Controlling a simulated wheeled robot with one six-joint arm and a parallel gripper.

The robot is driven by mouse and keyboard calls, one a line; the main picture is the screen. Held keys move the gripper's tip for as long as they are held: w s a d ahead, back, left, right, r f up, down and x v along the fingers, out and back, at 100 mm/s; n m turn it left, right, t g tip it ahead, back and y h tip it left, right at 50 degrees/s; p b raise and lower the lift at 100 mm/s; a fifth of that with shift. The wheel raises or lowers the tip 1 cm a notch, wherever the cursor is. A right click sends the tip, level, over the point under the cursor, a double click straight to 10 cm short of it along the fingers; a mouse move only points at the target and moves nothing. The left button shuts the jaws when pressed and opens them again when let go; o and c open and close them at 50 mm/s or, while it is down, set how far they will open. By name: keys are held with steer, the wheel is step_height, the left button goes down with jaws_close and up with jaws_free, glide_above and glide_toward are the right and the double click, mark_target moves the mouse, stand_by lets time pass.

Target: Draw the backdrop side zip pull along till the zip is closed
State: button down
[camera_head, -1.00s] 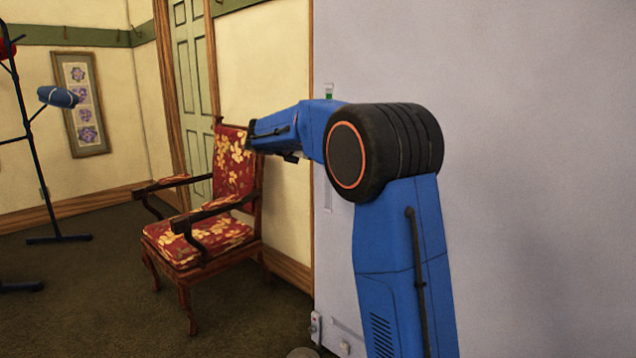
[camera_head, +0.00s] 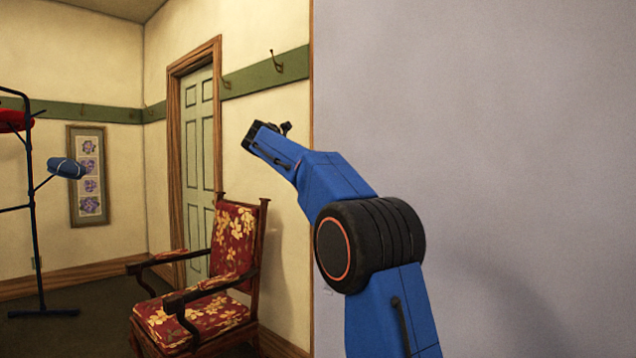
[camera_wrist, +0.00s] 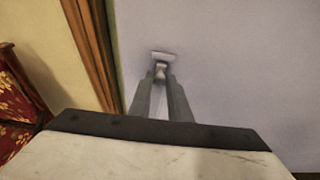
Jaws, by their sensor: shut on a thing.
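The backdrop is a plain pale lavender panel (camera_head: 480,120) filling the right of the head view; it also shows in the wrist view (camera_wrist: 250,70). In the wrist view a small pale metallic zip pull (camera_wrist: 161,56) stands against it. My gripper (camera_wrist: 161,82) is shut on the pull, with its two grey fingers converging at the pull's near end. The head view shows my blue arm reaching up and left past the panel's left edge; the fingertips cannot be made out there. The zip's teeth and its open or closed stretch cannot be made out.
A red floral armchair (camera_head: 205,310) stands left of the panel. Behind it are a green door (camera_head: 200,150) and a cream wall with a hook rail (camera_head: 265,75). A dark coat stand (camera_head: 32,200) with hats is at far left. Floor shows between stand and chair.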

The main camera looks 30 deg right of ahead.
stand_by(0.3)
steer(key=c, duration=1.7)
jaws_free()
steer(key=shift+o, duration=0.2)
steer(key=v, duration=1.7)
steer(key=shift+a, duration=0.2)
